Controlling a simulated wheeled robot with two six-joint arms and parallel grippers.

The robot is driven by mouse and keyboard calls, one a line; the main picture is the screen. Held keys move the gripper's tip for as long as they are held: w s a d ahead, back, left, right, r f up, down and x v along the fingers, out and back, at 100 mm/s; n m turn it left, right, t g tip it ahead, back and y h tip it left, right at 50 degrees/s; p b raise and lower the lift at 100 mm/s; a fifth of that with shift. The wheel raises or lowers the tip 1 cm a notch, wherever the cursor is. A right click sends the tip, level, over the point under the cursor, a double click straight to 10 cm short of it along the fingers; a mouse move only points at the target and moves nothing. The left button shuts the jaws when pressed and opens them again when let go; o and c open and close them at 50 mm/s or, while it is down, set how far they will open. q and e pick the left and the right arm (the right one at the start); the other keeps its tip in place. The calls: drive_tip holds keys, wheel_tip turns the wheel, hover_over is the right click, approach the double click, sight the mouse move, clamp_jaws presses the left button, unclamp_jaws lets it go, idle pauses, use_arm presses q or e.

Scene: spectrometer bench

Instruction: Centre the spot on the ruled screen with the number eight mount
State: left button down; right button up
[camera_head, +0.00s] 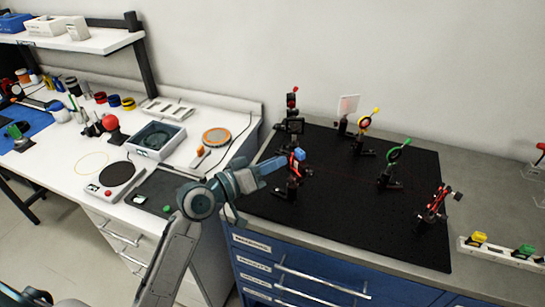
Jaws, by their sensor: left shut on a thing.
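The white screen (347,105) stands at the back of the black breadboard, with a faint reddish mark on its face; the ruling is too small to read. My left gripper (287,161) reaches in from the left to a dark and red mount (293,186) near the board's left side. It is shut at a small blue part (300,154) at the top of that mount; the fingers hide the exact contact. No number is legible on any mount, so I cannot tell which is number eight. My right gripper is out of view.
A white rail (500,254) with coloured pieces lies right. A cluttered white bench (75,165) stands left.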

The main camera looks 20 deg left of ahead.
use_arm(q)
drive_tip(key=shift+r+n+p, duration=0.1)
drive_tip(key=shift+n+p, duration=0.7)
drive_tip(key=shift+n, duration=0.6)
drive_tip(key=c, duration=1.4)
unclamp_jaws()
drive_tip(key=shift+o, duration=0.2)
drive_tip(key=shift+s, duration=0.1)
drive_tip(key=b+v, duration=0.2)
drive_tip(key=v, duration=0.8)
drive_tip(key=shift+s+a+b, duration=0.2)
drive_tip(key=shift+s+b, duration=0.05)
drive_tip(key=shift+b, duration=0.15)
